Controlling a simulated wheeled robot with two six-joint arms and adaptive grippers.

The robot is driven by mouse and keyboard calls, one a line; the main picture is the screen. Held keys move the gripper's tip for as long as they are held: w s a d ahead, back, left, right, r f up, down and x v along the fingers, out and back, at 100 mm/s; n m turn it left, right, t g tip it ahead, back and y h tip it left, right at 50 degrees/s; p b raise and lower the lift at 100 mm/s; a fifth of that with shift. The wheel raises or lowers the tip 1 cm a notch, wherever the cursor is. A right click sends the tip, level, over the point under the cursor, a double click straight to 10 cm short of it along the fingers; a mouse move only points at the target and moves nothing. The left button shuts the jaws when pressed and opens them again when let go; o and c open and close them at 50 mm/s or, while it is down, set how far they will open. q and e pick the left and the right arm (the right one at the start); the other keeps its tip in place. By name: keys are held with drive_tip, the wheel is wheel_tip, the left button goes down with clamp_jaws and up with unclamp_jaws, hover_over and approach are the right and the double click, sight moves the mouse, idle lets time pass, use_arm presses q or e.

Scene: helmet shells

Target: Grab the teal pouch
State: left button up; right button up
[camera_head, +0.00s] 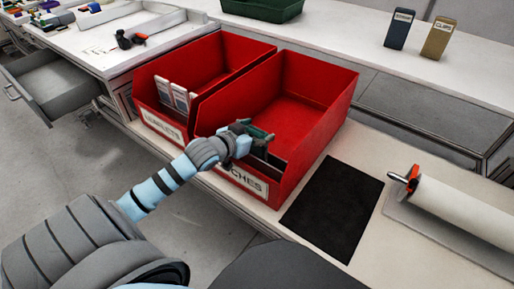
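My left gripper (259,135) is at the front of the right-hand red bin (315,120), just over its low front lip. The bin's front label is partly hidden by my arm; the letters "CHES" show. A small dark teal patch (258,131) shows at the gripper's fingers. I cannot tell whether it is the teal pouch or whether the fingers are closed on it. The rest of the bin floor in view looks empty. My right gripper is not in view.
A left red bin (212,62) holds white leaflets (174,95). A black mat (334,208) lies right of the bins, then a white roll (465,212) with a red-handled end. A green tray (262,8) and two small boxes (437,38) stand on the back shelf.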

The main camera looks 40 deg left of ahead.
use_arm(q)
drive_tip(key=c, duration=0.9)
drive_tip(key=shift+r, duration=0.1)
